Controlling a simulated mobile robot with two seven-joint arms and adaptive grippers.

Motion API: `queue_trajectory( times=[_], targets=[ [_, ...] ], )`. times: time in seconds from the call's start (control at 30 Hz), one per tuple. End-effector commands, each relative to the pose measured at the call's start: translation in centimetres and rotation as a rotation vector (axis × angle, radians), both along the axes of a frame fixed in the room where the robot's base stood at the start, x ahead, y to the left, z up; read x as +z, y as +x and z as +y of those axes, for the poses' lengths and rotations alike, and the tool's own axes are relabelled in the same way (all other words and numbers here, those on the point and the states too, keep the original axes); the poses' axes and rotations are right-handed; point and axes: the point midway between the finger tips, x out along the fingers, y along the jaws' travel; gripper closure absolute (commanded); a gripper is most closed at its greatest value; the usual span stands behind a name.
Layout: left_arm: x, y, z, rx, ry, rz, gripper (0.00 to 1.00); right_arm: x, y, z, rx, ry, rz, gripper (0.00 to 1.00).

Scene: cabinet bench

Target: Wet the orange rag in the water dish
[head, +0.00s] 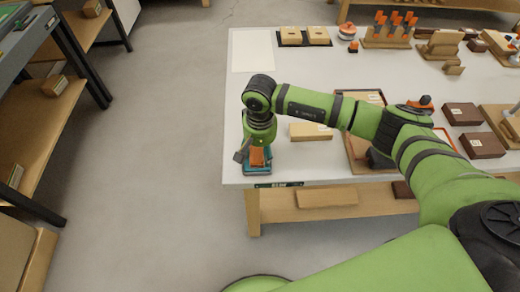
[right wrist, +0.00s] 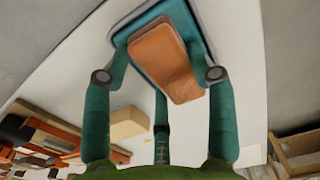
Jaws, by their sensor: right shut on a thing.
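The orange rag (head: 257,157) is a folded block at the front left corner of the white table. My right gripper (head: 256,153) points down and is shut on it. In the right wrist view the orange rag (right wrist: 165,62) sits between the fingers of my right gripper (right wrist: 165,65). The teal water dish (head: 258,171) lies on the table beneath the rag, and its edge (right wrist: 203,30) shows beyond the rag in the right wrist view. Whether the rag touches the dish's bottom or water I cannot tell. My left gripper is not in view.
A pale wooden block (head: 310,131) lies right of my right gripper. A tray (head: 357,152) is farther right, partly behind my arm. A pale mat (head: 252,50) and clear tabletop lie behind the gripper. The table's left and front edges are close.

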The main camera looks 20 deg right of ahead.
Motion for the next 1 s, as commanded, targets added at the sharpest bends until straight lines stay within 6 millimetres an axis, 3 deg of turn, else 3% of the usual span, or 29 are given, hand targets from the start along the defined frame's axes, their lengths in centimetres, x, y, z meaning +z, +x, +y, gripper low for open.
queue_trajectory(
  times=[0.27,1.0],
  targets=[
    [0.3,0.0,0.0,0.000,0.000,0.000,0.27,0.4,-0.1,0.0,0.001,-0.002,0.005,0.69],
    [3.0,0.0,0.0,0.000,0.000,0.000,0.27,6.5,0.0,0.0,0.000,0.000,0.000,0.69]
  ],
)
